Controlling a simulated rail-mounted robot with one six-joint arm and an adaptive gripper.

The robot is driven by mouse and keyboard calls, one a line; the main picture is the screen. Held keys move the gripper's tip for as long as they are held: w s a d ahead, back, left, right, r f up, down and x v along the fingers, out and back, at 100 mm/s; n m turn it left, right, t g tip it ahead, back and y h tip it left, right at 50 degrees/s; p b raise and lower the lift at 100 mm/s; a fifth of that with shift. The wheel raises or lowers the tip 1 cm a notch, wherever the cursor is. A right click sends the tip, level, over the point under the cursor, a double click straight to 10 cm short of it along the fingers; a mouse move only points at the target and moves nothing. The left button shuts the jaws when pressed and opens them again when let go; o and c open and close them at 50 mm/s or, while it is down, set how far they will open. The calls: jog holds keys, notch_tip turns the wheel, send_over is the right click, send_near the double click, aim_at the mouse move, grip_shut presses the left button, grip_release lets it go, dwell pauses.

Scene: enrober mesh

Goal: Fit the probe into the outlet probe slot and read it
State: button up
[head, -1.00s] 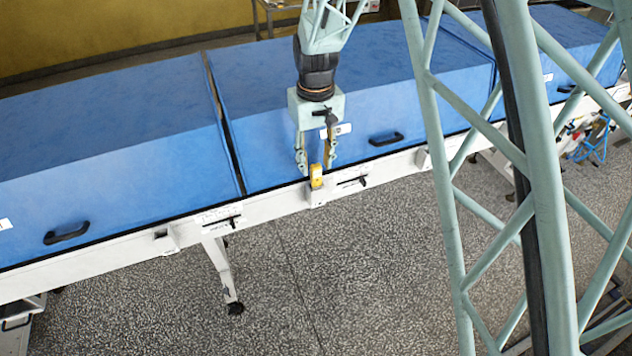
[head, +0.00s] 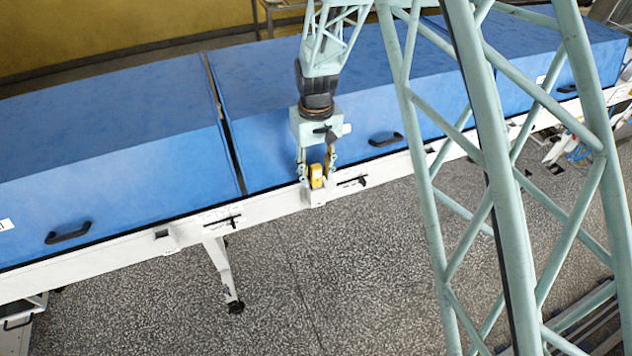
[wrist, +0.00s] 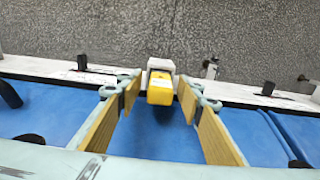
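The yellow probe (head: 317,176) stands in a small white holder (head: 317,198) on the white rail of the machine. In the wrist view the probe (wrist: 160,88) shows as a yellow block between my finger pads, with the holder (wrist: 160,65) just beyond it. My gripper (head: 316,178) is open around the probe, one finger on each side. The wrist view shows a gap between the probe and each pad. The probe's lower end is hidden in the holder. I cannot tell which slot on the rail is the outlet probe slot.
Blue covers (head: 300,110) with black handles (head: 386,139) stand behind the white rail (head: 270,206). Black levers (head: 352,182) stick out along the rail on both sides of the holder. Another small bracket (head: 163,238) sits further left.

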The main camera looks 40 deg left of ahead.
jog(key=shift+c, duration=0.4)
jog(key=c, duration=0.9)
jog(key=shift+c, duration=0.4)
jog(key=shift+r, duration=0.15)
jog(key=shift+r+b, duration=0.3)
jog(key=shift+r, duration=4.6)
